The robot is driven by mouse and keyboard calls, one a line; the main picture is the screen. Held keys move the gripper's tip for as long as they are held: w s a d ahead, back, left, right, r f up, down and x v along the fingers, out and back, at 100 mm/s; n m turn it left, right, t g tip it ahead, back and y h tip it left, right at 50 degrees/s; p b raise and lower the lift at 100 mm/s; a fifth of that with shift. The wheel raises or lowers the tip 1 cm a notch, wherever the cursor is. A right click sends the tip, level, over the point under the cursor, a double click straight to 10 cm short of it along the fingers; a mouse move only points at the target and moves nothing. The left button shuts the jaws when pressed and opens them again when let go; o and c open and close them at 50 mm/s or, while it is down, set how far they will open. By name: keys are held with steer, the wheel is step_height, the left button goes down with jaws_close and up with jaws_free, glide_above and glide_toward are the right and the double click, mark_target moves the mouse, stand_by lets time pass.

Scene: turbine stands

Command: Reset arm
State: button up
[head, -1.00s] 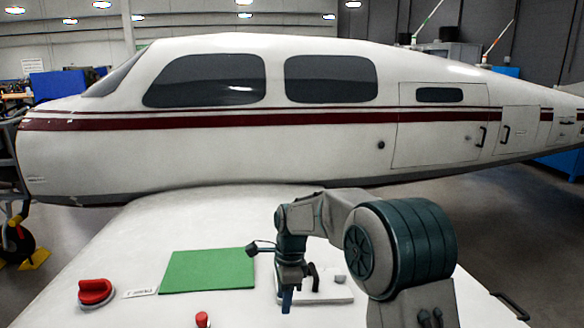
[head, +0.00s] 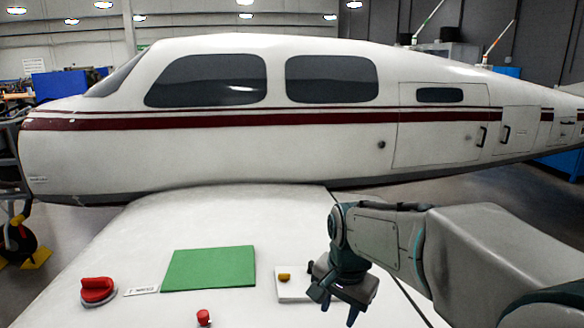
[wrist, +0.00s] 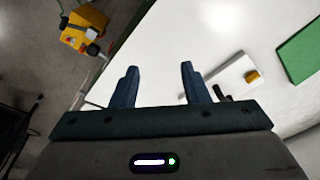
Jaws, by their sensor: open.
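My gripper (head: 338,304) is open and empty, at the right side of the white wing (head: 130,250), right of the white plate. In the wrist view its two blue fingers (wrist: 159,70) stand apart with nothing between them. The white plate (head: 284,294) carries a small yellow piece (head: 285,277); my gripper hides the plate's right part. In the wrist view the plate (wrist: 226,76), the yellow piece (wrist: 252,76) and a dark upright part (wrist: 221,92) lie right of the fingers.
A green mat (head: 208,269) lies left of the plate. A red knob (head: 97,290), a small label (head: 142,291) and a smaller red knob (head: 203,317) are on the wing. The white fuselage (head: 300,150) stands behind. A yellow machine (wrist: 84,30) is on the floor.

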steer(key=s+d+n+t, duration=0.1)
steer(key=s+d+n, duration=0.2)
steer(key=s, duration=0.3)
steer(key=s+d+n+t, duration=0.1)
steer(key=s+d+n, duration=0.2)
steer(key=s, duration=0.4)
steer(key=shift+s+f+n, duration=0.2)
steer(key=shift+f+n, duration=0.05)
steer(key=shift+n, duration=0.45)
